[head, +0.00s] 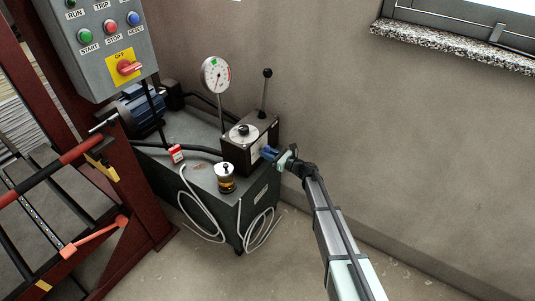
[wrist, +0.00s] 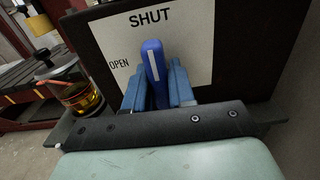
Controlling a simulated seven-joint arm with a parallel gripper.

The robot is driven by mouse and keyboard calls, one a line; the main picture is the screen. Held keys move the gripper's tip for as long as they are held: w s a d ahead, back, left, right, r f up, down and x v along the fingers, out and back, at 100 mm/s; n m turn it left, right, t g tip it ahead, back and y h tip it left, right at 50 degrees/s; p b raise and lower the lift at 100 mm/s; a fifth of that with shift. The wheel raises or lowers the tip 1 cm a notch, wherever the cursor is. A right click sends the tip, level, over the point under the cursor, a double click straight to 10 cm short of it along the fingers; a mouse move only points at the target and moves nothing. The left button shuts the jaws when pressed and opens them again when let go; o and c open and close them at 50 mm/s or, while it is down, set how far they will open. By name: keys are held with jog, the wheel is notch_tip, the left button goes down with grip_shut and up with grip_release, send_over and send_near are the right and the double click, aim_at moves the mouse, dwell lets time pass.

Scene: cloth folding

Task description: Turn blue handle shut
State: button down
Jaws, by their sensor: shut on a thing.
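The blue handle (wrist: 153,62) stands in front of a pale label plate (wrist: 195,40) marked SHUT at the top and OPEN at the left. In the wrist view the handle points up toward the word SHUT, leaning very slightly left. My gripper (wrist: 160,85) is shut on the blue handle, with one blue finger on each side of it. In the head view my gripper (head: 279,157) reaches the front of the dark valve box (head: 250,146) from the right. The handle's lower part is hidden behind my gripper.
The valve box sits on a grey tank (head: 205,185) with a gauge (head: 215,75), an upright lever (head: 265,90) and an amber jar (head: 225,178). A control panel (head: 105,45) and red frame (head: 120,165) stand left. Floor at right is clear.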

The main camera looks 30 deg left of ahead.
jog(key=c, duration=1)
grip_release()
jog(key=shift+c, duration=0.2)
jog(key=d, duration=1.4)
jog(key=shift+a, duration=0.1)
